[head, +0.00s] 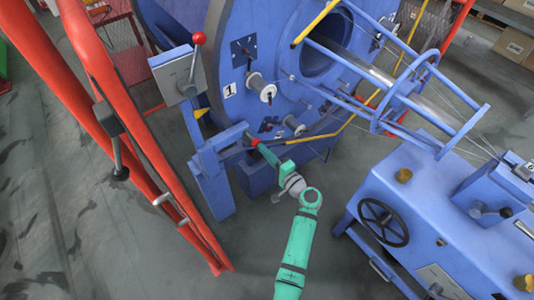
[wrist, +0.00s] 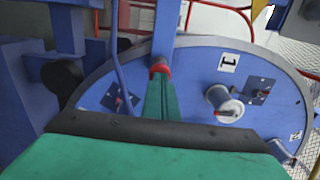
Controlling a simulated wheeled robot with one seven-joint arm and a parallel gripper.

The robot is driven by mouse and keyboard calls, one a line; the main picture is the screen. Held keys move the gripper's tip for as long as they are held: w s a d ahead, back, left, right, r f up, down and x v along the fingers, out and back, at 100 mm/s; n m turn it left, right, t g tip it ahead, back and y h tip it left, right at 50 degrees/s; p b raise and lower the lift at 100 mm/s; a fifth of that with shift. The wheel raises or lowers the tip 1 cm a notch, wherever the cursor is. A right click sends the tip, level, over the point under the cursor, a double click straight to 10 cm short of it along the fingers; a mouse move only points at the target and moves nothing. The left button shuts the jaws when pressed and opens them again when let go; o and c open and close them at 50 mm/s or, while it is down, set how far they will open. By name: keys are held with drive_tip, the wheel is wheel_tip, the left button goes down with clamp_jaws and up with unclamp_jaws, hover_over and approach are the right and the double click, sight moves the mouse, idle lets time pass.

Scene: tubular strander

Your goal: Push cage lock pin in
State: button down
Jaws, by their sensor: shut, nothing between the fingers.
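The cage lock pin shows as a red knob (head: 253,142) at the end of a blue bracket arm (head: 222,137), beside the large blue cage disc (head: 240,100). In the wrist view the red knob (wrist: 159,67) sits straight ahead of my fingers, at the blue bar in front of the disc. My gripper (head: 260,149) is shut and empty, its green fingers pointing at the knob. In the wrist view the fingertips (wrist: 160,80) overlap the knob's lower part. They are at it or very close; I cannot tell whether they touch. The pin's shaft is hidden.
A red-railed frame (head: 150,150) stands to the left, with a grey box and red-ball lever (head: 198,39) above the bracket. A spool (head: 262,88) sits on the disc. A blue machine with a handwheel (head: 383,222) stands right. Open floor lies around my arm.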

drive_tip(key=x, duration=0.4)
drive_tip(key=shift+r, duration=0.1)
drive_tip(key=v, duration=1.4)
drive_tip(key=shift+s+d, duration=0.15)
drive_tip(key=shift+d, duration=0.05)
